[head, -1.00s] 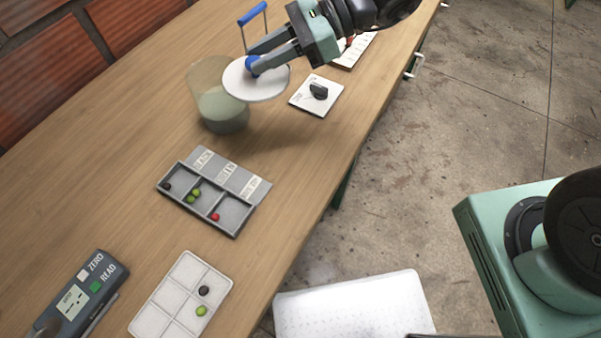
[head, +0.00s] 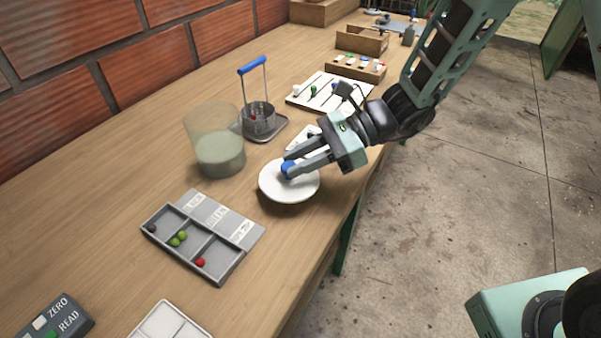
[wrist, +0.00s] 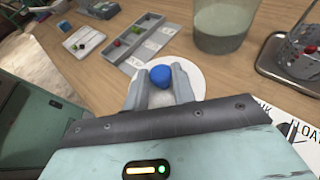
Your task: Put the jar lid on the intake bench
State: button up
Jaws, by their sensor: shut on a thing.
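The jar lid (head: 290,187) is a white disc with a blue knob. My gripper (head: 288,168) is shut on the blue knob. The lid is level, at or just above the wooden bench (head: 100,235), near its front edge; I cannot tell whether it touches. In the wrist view the blue knob (wrist: 160,76) sits between the two fingers, with the white disc (wrist: 193,73) below. The open jar (head: 216,145), translucent with cloudy liquid, stands behind and left of the lid. It also shows in the wrist view (wrist: 222,25).
A grey sorting tray (head: 205,245) with coloured berries lies front left of the lid. A wire basket with a blue handle (head: 259,110) stands behind, right of the jar. A white card (head: 303,139) lies partly hidden behind my gripper. Bare wood lies left of the jar.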

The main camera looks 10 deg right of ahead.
jog(key=shift+f, duration=1.6)
jog(key=shift+f+b, duration=0.2)
jog(key=shift+b, duration=0.1)
jog(key=o, duration=1)
jog(key=shift+r, duration=0.2)
